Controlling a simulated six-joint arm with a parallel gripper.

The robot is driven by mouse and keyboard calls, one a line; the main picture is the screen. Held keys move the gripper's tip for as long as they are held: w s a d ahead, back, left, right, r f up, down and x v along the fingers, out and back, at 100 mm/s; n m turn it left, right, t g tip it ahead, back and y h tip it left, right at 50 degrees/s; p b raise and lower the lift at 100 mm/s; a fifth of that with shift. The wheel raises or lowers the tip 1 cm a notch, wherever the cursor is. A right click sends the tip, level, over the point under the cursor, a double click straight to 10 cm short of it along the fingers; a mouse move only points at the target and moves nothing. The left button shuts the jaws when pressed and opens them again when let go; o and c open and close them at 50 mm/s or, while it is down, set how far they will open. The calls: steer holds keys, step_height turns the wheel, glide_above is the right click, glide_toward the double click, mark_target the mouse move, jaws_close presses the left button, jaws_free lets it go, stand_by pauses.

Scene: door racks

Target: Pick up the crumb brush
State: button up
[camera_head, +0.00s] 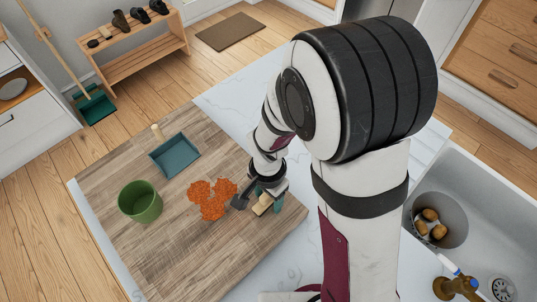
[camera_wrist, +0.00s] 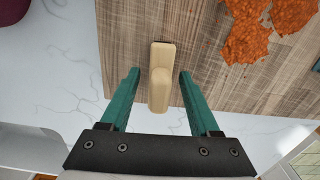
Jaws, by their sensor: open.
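The crumb brush (camera_wrist: 160,90) shows as a pale wooden shape between my gripper's (camera_wrist: 159,75) two teal fingers in the wrist view. The fingers are open, with a gap on each side of the brush. In the head view the pale brush (camera_head: 262,206) lies near the right edge of the wooden board, partly hidden by my gripper (camera_head: 267,198). Its bristles cannot be made out. Orange crumbs (camera_head: 212,199) lie just left of my gripper; they also show at the top right of the wrist view (camera_wrist: 255,32).
On the wooden board (camera_head: 190,255) are a teal dustpan (camera_head: 175,156) and a green pot (camera_head: 140,202), both left of my gripper. The board rests on a white marble counter (camera_head: 235,100). A sink (camera_head: 480,205) with a bowl of brown items (camera_head: 440,218) is on the right.

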jaws_close()
steer(key=shift+r, duration=0.1)
stand_by(0.3)
steer(key=r, duration=0.4)
steer(key=shift+d+r, duration=0.25)
steer(key=shift+d, duration=0.1)
steer(key=s+d+r, duration=0.1)
steer(key=d+r, duration=0.5)
steer(key=d, duration=0.5)
steer(key=shift+s+r, duration=0.2)
steer(key=shift+s, duration=0.2)
